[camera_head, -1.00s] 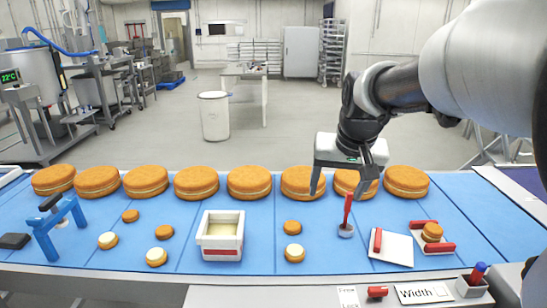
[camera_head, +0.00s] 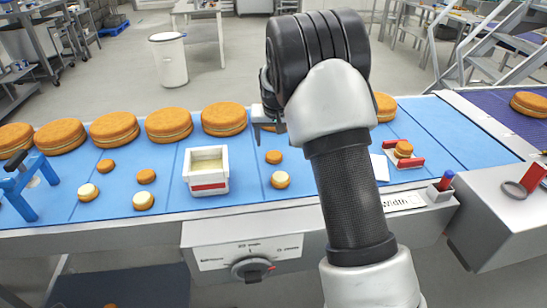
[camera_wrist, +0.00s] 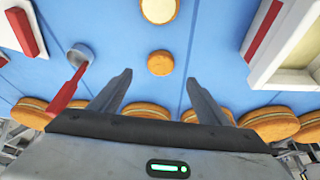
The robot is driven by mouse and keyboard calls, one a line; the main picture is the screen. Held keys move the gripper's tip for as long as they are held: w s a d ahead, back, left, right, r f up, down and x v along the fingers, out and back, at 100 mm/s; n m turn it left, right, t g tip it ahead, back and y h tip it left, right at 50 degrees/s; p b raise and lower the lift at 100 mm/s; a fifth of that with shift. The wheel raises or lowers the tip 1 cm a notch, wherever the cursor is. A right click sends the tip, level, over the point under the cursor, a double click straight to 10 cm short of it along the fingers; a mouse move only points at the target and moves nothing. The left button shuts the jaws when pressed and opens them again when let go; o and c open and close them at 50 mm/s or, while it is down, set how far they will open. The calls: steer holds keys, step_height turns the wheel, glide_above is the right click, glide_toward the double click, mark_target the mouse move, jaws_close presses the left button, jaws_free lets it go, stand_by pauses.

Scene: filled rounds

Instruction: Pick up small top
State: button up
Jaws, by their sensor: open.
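A small top (camera_head: 274,157), a plain orange-brown disc, lies flat on the blue belt right of the white container. In the wrist view it (camera_wrist: 160,63) shows centred just beyond my fingertips. My gripper (camera_head: 268,130) is open and empty, pointing down above the belt behind this top, partly hidden by my arm. In the wrist view my gripper's (camera_wrist: 160,76) fingers stand apart, one on each side of the top, not touching it. A small cream-covered base (camera_head: 280,180) lies just in front of the top. Two more small tops (camera_head: 105,166) (camera_head: 146,177) lie at the left.
Large filled rounds (camera_head: 223,118) line the belt's far side, near my gripper. A white container (camera_head: 207,186) with cream stands left of the top. A red-handled tool (camera_wrist: 68,88) is beside my fingers in the wrist view. A blue stand (camera_head: 30,185) is far left.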

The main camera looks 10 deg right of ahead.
mark_target(274, 155)
steer(key=x, duration=0.8)
steer(key=shift+w+f, duration=0.15)
steer(key=shift+f, duration=0.2)
steer(key=c, duration=0.9)
